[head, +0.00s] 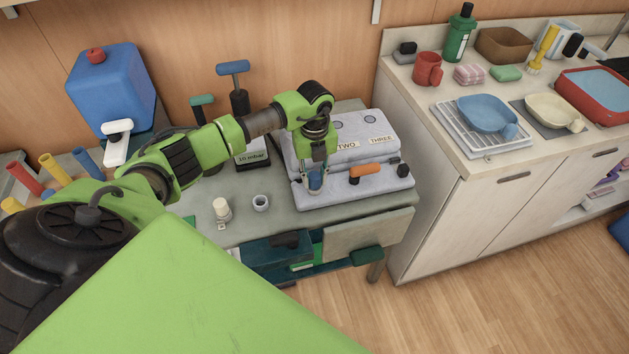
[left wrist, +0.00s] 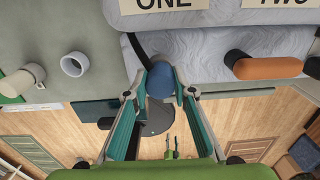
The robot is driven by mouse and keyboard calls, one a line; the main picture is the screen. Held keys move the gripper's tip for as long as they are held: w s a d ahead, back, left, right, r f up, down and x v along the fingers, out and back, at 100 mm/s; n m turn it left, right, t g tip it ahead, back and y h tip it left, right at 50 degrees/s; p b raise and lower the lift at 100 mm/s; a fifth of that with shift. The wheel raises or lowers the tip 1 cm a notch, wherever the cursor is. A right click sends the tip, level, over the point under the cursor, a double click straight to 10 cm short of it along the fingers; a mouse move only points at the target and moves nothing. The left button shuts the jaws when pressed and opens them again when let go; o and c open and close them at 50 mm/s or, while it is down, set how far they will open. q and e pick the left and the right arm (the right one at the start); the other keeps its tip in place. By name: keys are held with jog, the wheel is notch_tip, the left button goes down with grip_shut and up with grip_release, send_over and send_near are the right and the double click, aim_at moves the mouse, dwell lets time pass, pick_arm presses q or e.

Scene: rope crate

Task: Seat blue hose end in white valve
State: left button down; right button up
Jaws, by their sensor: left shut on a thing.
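My left gripper (head: 316,176) points down at the front left of a pale grey block marked ONE, TWO and THREE (head: 338,197). Its fingers are shut on a rounded blue piece, which I take for the blue hose end (left wrist: 160,82). A short black strip runs from beside it toward the block in the left wrist view. I cannot tell whether the blue piece touches the block. A white valve-like piece (head: 117,142) shows on the front of the blue tank (head: 112,88) at the left. My right gripper is not clearly seen.
An orange-handled piece (head: 372,171) lies on the block's front ledge. A small pale ring (head: 261,203) and a cream bottle-like piece (head: 222,208) stand on the bench left of the gripper. Coloured tubes (head: 87,162) stand at far left. An open drawer (head: 285,252) is below.

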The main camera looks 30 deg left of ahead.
aim_at(315, 175)
pick_arm(q)
jog(key=shift+f, duration=0.1)
jog(key=c, duration=1.6)
grip_release()
notch_tip(315, 175, up, 12)
